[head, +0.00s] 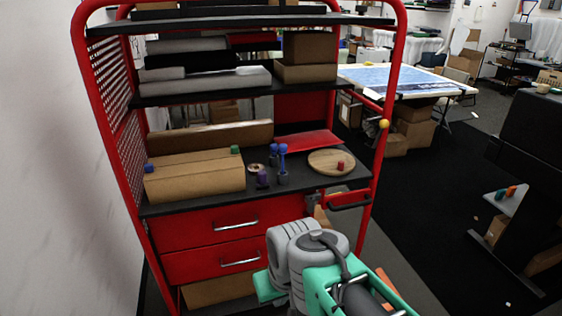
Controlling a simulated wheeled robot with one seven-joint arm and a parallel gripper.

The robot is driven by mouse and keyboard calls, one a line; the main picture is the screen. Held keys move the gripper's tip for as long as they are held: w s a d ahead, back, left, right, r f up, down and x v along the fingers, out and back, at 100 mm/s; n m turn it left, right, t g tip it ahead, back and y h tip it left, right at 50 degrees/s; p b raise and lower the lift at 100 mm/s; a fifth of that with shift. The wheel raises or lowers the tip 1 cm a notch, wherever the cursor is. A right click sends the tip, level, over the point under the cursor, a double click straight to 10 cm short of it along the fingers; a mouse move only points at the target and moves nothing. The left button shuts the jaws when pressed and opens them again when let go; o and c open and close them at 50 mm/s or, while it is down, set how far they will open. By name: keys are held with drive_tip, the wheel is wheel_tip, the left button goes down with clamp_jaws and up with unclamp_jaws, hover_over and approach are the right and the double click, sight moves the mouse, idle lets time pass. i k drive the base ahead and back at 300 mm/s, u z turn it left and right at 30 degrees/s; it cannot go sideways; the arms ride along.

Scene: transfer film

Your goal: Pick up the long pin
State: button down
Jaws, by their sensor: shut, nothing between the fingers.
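Two blue-topped pin-like pieces stand close together on the dark middle shelf of the red cart. The right one (283,161) looks taller, with a blue top above a dark lower part. The left one (273,156) stands just behind a short dark purple piece (262,178). I cannot tell for certain which piece is the long pin. My arm, grey and green, shows at the bottom centre, in front of the cart and below the shelf. My gripper and its fingers do not show.
A cardboard box (195,178) with small green and blue pieces on it lies left of the pins. A red tray (306,140) lies behind. Another shelf (210,94) hangs above; red posts flank the opening.

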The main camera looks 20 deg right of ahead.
sight(282, 148)
drive_tip(key=k, duration=0.65)
drive_tip(key=u, duration=0.6)
drive_tip(key=i, duration=0.7)
drive_tip(key=u, duration=0.45)
drive_tip(key=i, duration=0.9)
drive_tip(key=z, duration=0.85)
drive_tip(key=i, duration=0.4)
drive_tip(key=z, duration=0.4)
